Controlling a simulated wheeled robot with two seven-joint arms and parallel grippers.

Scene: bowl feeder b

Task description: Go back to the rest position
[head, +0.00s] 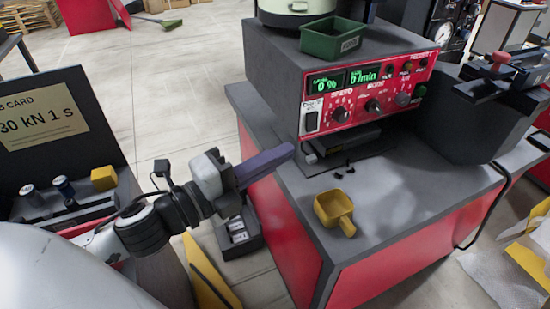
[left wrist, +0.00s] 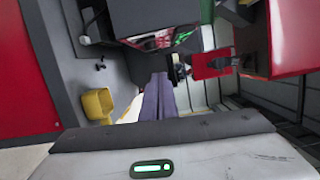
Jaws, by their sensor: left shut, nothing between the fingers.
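My left gripper (head: 264,164) reaches in from the left in the head view, its purple-grey fingers shut with nothing between them. Its fingertips show near the left edge of the red and grey cabinet, in front of the feeder control box. In the left wrist view the fingers (left wrist: 158,98) lie together, pointing away from the camera. My right gripper is not in view. A yellow scoop (head: 334,209) rests on the cabinet top, apart from the gripper; it also shows in the left wrist view (left wrist: 97,105).
The control box (head: 345,85) with a lit green display stands on the cabinet (head: 400,205). A green bin (head: 333,39) sits on top of the box. Small dark parts (head: 344,171) lie before it. A card board (head: 45,120) stands at left. Open floor (head: 175,90) lies behind.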

